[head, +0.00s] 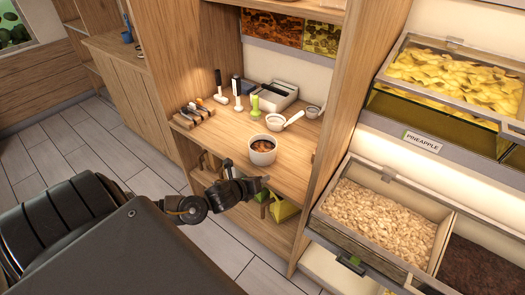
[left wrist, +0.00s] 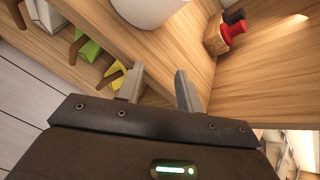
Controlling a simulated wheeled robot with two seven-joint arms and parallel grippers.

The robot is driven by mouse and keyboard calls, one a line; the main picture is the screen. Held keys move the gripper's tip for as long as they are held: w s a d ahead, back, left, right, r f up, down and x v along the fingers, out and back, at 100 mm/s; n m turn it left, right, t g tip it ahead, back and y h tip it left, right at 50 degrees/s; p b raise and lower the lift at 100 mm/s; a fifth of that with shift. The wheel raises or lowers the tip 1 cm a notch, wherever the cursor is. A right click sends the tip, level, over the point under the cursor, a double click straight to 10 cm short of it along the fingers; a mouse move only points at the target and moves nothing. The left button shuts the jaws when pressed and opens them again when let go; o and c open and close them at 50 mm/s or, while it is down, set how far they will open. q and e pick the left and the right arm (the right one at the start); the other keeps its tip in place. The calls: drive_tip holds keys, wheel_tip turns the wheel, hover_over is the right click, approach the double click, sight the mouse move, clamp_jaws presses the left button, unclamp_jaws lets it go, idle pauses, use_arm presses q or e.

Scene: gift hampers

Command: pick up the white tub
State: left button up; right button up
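The white tub (head: 263,157) stands upright near the front edge of the wooden shelf, with brown contents inside. My left gripper (head: 245,180) is at the shelf's front edge, just in front of and below the tub in the head view. In the left wrist view my left gripper (left wrist: 158,80) has its two fingers apart with nothing between them. The lower part of the white tub (left wrist: 145,8) shows at the top of that view, beyond the fingertips. My right gripper is not in view.
Behind the tub are white scoops (head: 277,122), a green-handled tool (head: 255,108) and a grey box (head: 277,92). Tools (head: 193,112) lie at left. Green and yellow items (head: 283,209) sit on the shelf below. Bins of food (head: 375,218) stand at right.

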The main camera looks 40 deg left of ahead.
sight(273, 161)
use_arm(q)
drive_tip(key=w+a+r+m, duration=0.1)
drive_tip(key=w+m, duration=0.1)
drive_tip(key=w+a+r+m+t+p, duration=0.1)
drive_tip(key=w+r+m, duration=0.1)
drive_tip(key=w+a+r+m, duration=0.1)
drive_tip(key=w+m, duration=0.1)
drive_tip(key=w, duration=0.1)
drive_tip(key=shift+w+a+r+m+t, duration=0.1)
drive_tip(key=shift+a+r+m+t, duration=0.1)
drive_tip(key=shift+r+m+t, duration=0.2)
drive_tip(key=shift+w+f+p, duration=0.35)
drive_tip(key=shift+w, duration=0.3)
drive_tip(key=x, duration=0.4)
drive_tip(key=shift+w+f+p, duration=0.15)
drive_tip(key=shift+w+p, duration=0.2)
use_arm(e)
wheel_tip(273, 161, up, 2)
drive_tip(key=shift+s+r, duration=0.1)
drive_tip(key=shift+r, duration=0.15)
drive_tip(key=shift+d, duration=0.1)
use_arm(q)
clamp_jaws()
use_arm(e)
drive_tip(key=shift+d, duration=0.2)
